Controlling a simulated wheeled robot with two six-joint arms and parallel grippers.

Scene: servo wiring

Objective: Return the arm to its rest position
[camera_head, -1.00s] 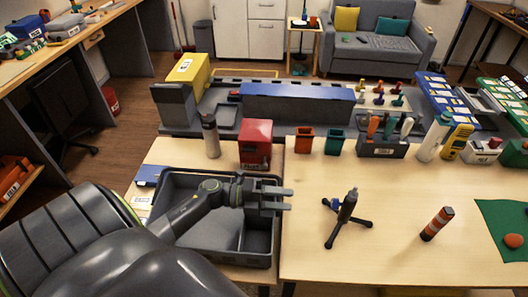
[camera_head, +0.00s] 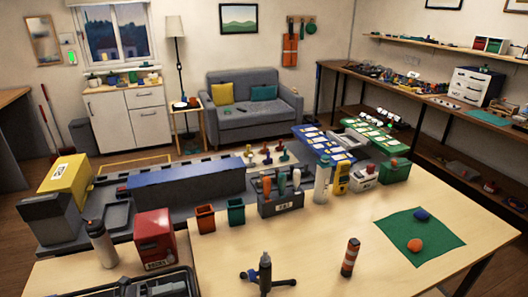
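Neither gripper shows clearly in the head view now. The dark grey tray (camera_head: 180,274) is cut off at the bottom left; only its back part shows. My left arm, which lay over that tray in the earlier view, is not recognisable now. My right arm is not in view.
A red box (camera_head: 155,240) and a grey bottle (camera_head: 101,243) stand behind the tray. An orange-and-black cylinder (camera_head: 350,258) stands upright to the right. A green mat (camera_head: 440,236) holds an orange and a blue lump. Bare tabletop lies between cylinder and mat.

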